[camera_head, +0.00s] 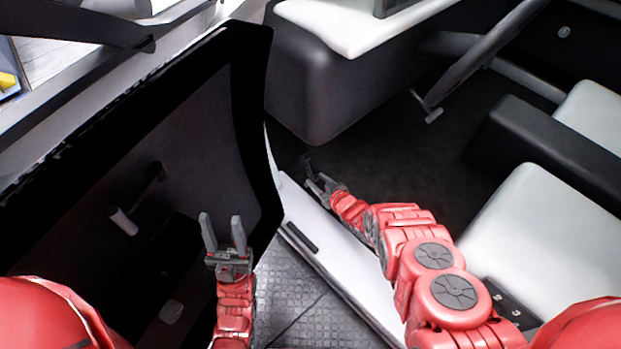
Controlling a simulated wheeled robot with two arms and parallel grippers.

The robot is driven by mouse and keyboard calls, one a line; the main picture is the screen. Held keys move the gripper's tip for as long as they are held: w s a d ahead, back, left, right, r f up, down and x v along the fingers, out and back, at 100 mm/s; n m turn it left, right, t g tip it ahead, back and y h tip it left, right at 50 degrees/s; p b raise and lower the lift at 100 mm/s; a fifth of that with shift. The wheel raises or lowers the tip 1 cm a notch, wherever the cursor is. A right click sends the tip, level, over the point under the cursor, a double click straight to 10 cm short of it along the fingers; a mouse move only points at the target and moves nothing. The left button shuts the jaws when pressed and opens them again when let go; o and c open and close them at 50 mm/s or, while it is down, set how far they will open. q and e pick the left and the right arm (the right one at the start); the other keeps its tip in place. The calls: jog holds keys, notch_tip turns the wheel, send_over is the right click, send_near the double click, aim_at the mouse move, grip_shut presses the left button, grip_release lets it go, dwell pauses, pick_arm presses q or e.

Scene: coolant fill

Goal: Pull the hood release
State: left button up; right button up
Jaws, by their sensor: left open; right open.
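A small dark lever, which looks like the hood release (307,162), sits low in the footwell under the dashboard, close to the door sill. My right gripper (316,183) reaches into the footwell with its open fingers right at the lever. I cannot tell whether they touch it. My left gripper (222,228) is open and empty, its fingers pointing up in front of the inner side of the open car door.
The open door (210,130) with its handle (135,205) stands on the left. The dashboard (330,80) overhangs the footwell. The steering column (475,60) and white seat (535,225) are on the right. The white sill (335,255) runs below my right arm.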

aim_at(311, 176)
jog(key=b+x, duration=0.1)
jog(key=x, duration=0.1)
jog(key=b+x, duration=0.2)
jog(key=shift+s+d+f, duration=0.1)
jog(key=shift+s+f, duration=0.05)
jog(key=shift+f, duration=0.25)
jog(key=shift+w+a+f+b, duration=0.1)
jog(key=shift+w+a+b, duration=0.25)
jog(key=shift+w+b, duration=0.15)
jog(key=shift+w+a, duration=0.1)
jog(key=shift+w, duration=0.15)
grip_shut()
dwell(0.5)
